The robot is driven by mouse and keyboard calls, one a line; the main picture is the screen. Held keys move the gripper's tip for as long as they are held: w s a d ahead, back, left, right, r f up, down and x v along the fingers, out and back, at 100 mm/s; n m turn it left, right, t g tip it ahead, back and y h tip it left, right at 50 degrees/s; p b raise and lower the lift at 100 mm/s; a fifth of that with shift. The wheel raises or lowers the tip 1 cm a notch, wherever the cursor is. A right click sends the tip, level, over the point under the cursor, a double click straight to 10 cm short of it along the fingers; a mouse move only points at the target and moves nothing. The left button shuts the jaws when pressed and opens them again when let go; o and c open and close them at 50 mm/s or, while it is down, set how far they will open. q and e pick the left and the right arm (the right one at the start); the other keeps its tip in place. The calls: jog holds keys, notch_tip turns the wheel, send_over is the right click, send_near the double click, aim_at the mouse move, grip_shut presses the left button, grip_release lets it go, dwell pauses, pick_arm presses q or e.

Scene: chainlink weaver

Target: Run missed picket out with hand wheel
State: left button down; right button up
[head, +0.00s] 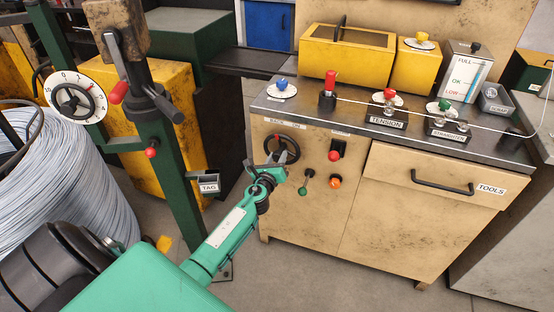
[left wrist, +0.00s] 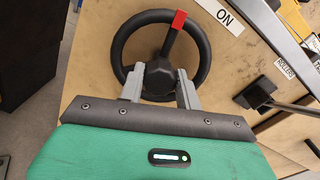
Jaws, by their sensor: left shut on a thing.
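The black hand wheel (head: 294,140) with a red mark sits on the front panel of the tan cabinet. In the left wrist view the hand wheel (left wrist: 118,46) has a red pointer on its upper spoke. A wire (head: 420,112) runs across the cabinet top through the tension and straighten stations. No picket can be made out. My right gripper is not in view.
Beside the wheel on the panel are a red-knobbed switch (head: 335,154), a green-knobbed lever (head: 305,184) and an orange button (head: 334,182). A drawer handle (head: 441,183) juts out at right. A green post (head: 178,170) stands left, near a wire coil (head: 45,180). Floor in front is clear.

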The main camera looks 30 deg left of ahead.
pick_arm(q)
jog(key=shift+f+n, duration=0.1)
jog(key=shift+n, duration=0.9)
jog(key=n, duration=0.2)
jog(key=shift+n, duration=0.3)
jog(key=shift+n+b, duration=0.35)
jog(key=shift+n, duration=0.55)
jog(key=n, duration=0.2)
jog(key=shift+n, duration=1.6)
jog(key=shift+a+n, duration=0.1)
jog(key=shift+n, duration=1)
jog(key=shift+n+h+p, duration=0.3)
jog(key=shift+n, duration=0.7)
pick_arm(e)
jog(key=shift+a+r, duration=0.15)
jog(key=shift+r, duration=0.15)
pick_arm(q)
jog(key=shift+f, duration=0.1)
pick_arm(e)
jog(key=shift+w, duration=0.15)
